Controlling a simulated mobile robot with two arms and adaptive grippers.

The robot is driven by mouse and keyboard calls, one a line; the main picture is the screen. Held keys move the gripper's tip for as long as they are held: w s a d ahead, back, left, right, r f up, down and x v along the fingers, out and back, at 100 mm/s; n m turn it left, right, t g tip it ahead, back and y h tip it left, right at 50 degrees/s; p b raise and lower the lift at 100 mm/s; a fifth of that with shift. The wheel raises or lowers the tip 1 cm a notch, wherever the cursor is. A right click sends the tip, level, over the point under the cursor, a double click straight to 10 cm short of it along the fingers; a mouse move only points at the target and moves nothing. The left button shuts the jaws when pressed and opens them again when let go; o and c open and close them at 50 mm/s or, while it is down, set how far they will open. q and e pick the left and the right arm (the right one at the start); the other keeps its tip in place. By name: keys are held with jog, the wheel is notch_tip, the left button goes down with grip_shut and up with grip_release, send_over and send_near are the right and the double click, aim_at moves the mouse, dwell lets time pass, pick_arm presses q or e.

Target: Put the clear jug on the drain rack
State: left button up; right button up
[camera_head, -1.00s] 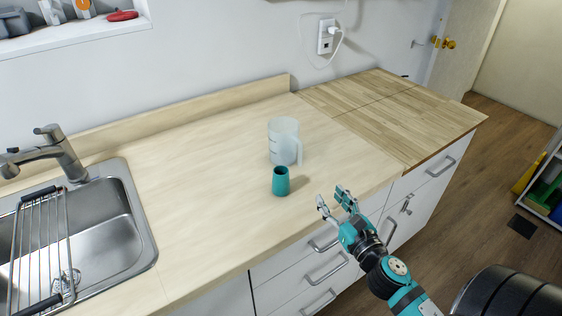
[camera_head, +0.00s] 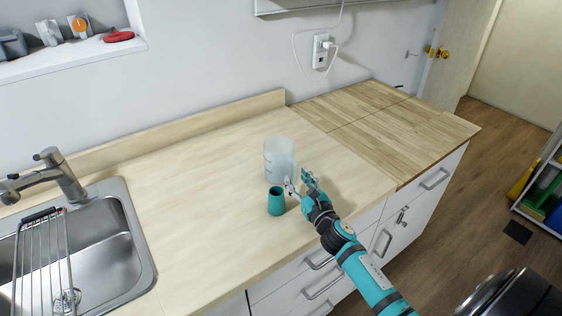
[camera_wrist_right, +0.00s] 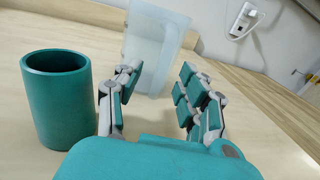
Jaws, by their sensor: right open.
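In the right wrist view the jug (camera_wrist_right: 155,45) is straight ahead, beyond and partly behind my fingers. My right gripper (camera_head: 301,184) is open and empty, just in front of the jug and covering its handle side in the head view. In the wrist view its fingers (camera_wrist_right: 158,98) are spread apart. The drain rack (camera_head: 42,262) is a wire rack with dark end bars, lying over the left part of the sink. My left gripper is not in view.
A teal cup (camera_head: 276,203) stands close to the left of my right gripper, also large in the wrist view (camera_wrist_right: 58,100). The metal sink (camera_head: 112,250) and faucet (camera_head: 62,175) are at the left. The counter between sink and cup is clear.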

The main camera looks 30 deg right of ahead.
jog(key=shift+w+d+f, duration=0.1)
jog(key=shift+w, duration=1.1)
jog(key=shift+s, duration=0.1)
grip_shut()
